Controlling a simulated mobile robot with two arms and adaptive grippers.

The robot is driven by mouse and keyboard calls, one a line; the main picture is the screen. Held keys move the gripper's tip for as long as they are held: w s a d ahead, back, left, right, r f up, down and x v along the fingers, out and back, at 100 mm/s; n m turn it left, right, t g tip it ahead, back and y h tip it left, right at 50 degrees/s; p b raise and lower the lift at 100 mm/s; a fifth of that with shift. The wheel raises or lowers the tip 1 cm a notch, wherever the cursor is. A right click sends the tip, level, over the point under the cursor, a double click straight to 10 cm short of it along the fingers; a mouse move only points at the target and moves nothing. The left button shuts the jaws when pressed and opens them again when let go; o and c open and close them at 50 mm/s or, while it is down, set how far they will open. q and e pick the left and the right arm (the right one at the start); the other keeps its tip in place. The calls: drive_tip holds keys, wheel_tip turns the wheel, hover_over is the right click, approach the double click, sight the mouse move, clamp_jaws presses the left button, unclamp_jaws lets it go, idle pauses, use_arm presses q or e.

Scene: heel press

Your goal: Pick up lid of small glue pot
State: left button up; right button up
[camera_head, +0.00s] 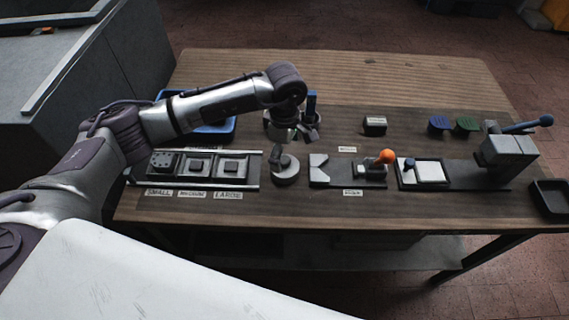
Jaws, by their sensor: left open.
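A small round grey piece (286,172) with a dark upright knob stands on the table, right of the labelled tray. It may be the small glue pot with its lid, but at this size I cannot tell for sure. My left gripper (292,136) is open above and behind this piece, pointing down, apart from it in the picture. My right gripper is not in view.
The wooden table (440,78) is clear at the back. A tray (255,155) with SMALL, MEDIUM and LARGE labels lies left. An orange-knobbed clamp (385,157) and a grey press (508,150) stand right. A blue tray (222,130) is partly behind my arm.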

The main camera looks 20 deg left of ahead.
sight(284, 160)
use_arm(q)
drive_tip(key=shift+s+f, duration=0.15)
drive_tip(key=shift+f, duration=0.25)
wheel_tip(284, 160, down, 4)
drive_tip(key=shift+s+r+p, duration=0.15)
drive_tip(key=shift+r+p, duration=0.05)
drive_tip(key=shift+p, duration=0.65)
drive_tip(key=shift+d+f, duration=0.1)
drive_tip(key=shift+f, duration=0.3)
drive_tip(key=shift+c, duration=0.2)
drive_tip(key=c, duration=0.6)
